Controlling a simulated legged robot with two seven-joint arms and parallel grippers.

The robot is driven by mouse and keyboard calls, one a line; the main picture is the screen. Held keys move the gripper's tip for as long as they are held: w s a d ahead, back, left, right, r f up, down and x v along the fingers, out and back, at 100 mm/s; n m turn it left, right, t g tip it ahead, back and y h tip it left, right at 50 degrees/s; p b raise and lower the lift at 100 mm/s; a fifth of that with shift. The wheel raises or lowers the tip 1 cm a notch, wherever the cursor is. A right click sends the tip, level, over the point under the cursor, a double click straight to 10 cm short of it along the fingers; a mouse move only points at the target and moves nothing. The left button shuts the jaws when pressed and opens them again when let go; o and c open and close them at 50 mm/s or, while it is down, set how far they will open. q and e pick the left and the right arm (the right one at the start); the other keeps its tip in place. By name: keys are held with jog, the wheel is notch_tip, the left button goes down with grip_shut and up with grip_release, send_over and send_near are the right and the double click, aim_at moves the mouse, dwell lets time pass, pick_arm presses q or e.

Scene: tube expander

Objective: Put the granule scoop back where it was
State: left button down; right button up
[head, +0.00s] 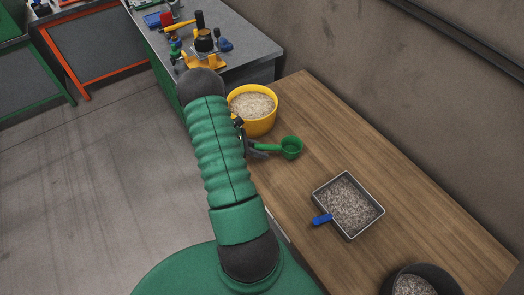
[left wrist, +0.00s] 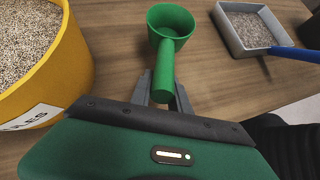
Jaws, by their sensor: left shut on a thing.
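The green scoop (head: 291,147) has a round cup and a straight handle. My left gripper (head: 257,149) is shut on the handle, with the cup pointing away from it. In the left wrist view, the scoop (left wrist: 170,22) lies ahead of the jaws, and the fingers (left wrist: 162,95) sit on either side of the handle. The cup looks empty. Whether the scoop touches the wooden table (head: 310,110) or hovers just above it, I cannot tell. My right gripper is not in view.
A yellow bucket of granules (head: 254,123) stands close beside the gripper; it also fills the left of the wrist view (left wrist: 60,75). A dark bowl (head: 440,283) stands at the near end.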

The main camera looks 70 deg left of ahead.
pick_arm(q)
jog(key=shift+w+a+f, duration=0.15)
jog(key=shift+w+a, duration=0.05)
jog(key=shift+a, duration=0.25)
jog(key=shift+w+a+f, duration=0.1)
jog(key=shift+w+a, duration=0.05)
jog(key=shift+a, duration=0.25)
jog(key=f, duration=0.2)
jog(key=shift+d+f+p, duration=0.25)
jog(key=shift+f+p, duration=0.05)
jog(key=shift+p, duration=0.05)
jog(key=shift+a+f, duration=0.1)
jog(key=shift+f, duration=0.05)
jog(key=c, duration=1.2)
grip_release()
jog(key=shift+f, duration=0.1)
jog(key=shift+c, duration=0.2)
